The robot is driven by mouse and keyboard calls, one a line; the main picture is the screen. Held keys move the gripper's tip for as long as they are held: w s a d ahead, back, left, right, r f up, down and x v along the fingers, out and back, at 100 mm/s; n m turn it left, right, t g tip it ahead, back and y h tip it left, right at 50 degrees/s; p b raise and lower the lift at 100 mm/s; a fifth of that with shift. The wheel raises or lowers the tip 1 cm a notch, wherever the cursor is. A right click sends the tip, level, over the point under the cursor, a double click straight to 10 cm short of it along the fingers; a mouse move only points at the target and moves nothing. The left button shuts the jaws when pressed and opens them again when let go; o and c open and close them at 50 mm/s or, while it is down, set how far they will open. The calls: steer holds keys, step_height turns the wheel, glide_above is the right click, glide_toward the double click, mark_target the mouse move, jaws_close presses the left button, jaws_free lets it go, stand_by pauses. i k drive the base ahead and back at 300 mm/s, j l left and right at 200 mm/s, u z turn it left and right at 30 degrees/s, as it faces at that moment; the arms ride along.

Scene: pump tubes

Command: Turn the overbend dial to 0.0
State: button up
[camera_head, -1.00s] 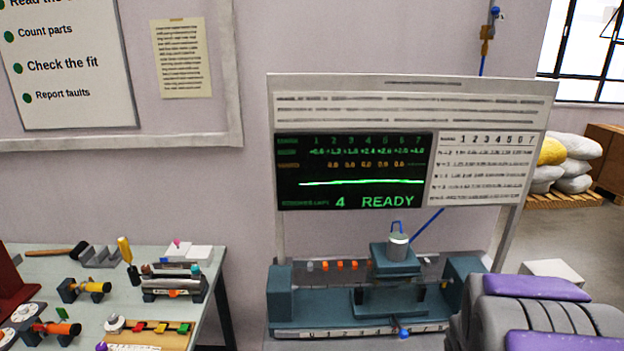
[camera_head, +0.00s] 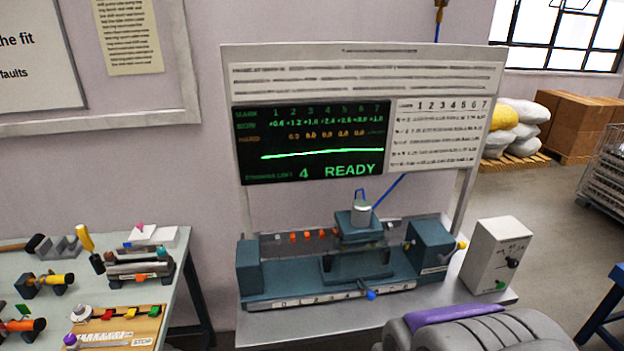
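A white control box (camera_head: 487,262) stands on the right end of the grey bench. Its front has small markings, a dark dial (camera_head: 512,263) and a smaller dark green part (camera_head: 500,284) below it. The lettering is too small to read, so I cannot tell whether this is the overbend dial or where it points. A grey and purple ribbed part of mine shows at the bottom edge, in front of and below the box. My gripper's fingers are not in view.
A teal bending machine (camera_head: 335,287) fills the bench left of the box. Above it, a display (camera_head: 312,143) reads "4 READY". A table (camera_head: 60,262) with tools and coloured parts stands at the left. Open floor lies to the right, with a blue stand (camera_head: 606,312) at the edge.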

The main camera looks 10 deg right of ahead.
mark_target(512, 263)
steer(key=z, duration=1.35)
